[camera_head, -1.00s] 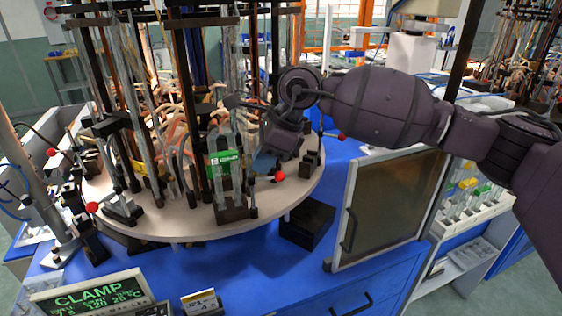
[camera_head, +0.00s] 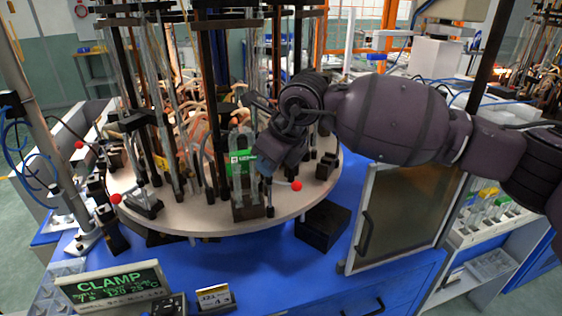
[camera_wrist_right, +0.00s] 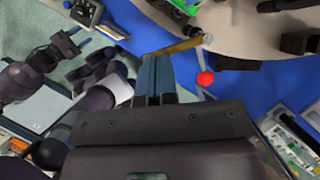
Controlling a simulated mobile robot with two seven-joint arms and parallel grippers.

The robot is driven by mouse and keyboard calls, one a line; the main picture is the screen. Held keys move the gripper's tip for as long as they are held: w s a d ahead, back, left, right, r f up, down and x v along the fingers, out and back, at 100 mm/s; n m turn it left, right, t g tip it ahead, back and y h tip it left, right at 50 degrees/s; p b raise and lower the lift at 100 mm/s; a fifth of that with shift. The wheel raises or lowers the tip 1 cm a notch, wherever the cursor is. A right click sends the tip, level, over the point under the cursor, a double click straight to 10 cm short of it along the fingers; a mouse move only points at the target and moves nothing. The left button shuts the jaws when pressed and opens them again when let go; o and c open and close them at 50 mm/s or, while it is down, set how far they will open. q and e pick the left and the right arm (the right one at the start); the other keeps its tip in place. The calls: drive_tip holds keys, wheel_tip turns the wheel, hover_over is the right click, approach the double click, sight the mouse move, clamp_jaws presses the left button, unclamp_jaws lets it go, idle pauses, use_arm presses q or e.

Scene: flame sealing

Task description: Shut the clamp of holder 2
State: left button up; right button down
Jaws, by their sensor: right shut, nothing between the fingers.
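A clear glass holder with a green label (camera_head: 243,162) stands upright on a dark base (camera_head: 248,211) at the front of the round table. A clamp lever with a red ball (camera_head: 297,186) is just right of it; no holder number is legible. My right gripper (camera_head: 264,163) is shut and empty, its blue-grey fingertips close to the label's right side. In the right wrist view the shut fingers (camera_wrist_right: 155,75) lie left of the red ball (camera_wrist_right: 205,78), close to a brass-coloured bar (camera_wrist_right: 178,48). Whether they touch the bar is unclear.
The round table (camera_head: 200,222) carries several upright rods, tubes and other red-ball levers (camera_head: 116,199). A black box (camera_head: 322,226) sits below its right edge. A sign reading CLAMP (camera_head: 110,288) stands on the blue bench at front left. A framed panel (camera_head: 405,215) stands at right.

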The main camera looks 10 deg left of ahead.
drive_tip(key=shift+a+m+t+h, duration=0.25)
drive_tip(key=shift+a+m+t, duration=0.2)
drive_tip(key=shift+m, duration=0.6)
drive_tip(key=shift+a+m+t+h, duration=0.3)
drive_tip(key=shift+a+m, duration=0.2)
drive_tip(key=shift+m, duration=0.55)
use_arm(q)
drive_tip(key=shift+w+r, duration=0.1)
use_arm(e)
drive_tip(key=m, duration=0.1)
drive_tip(key=a+m+t+h, duration=0.1)
drive_tip(key=m, duration=0.1)
drive_tip(key=shift+w+a+f, duration=0.1)
drive_tip(key=shift+w+a, duration=0.15)
drive_tip(key=shift+w, duration=0.1)
use_arm(q)
drive_tip(key=shift+d, duration=0.1)
use_arm(e)
drive_tip(key=shift+w+a, duration=0.15)
drive_tip(key=shift+a, duration=0.1)
use_arm(q)
drive_tip(key=shift+f, duration=0.2)
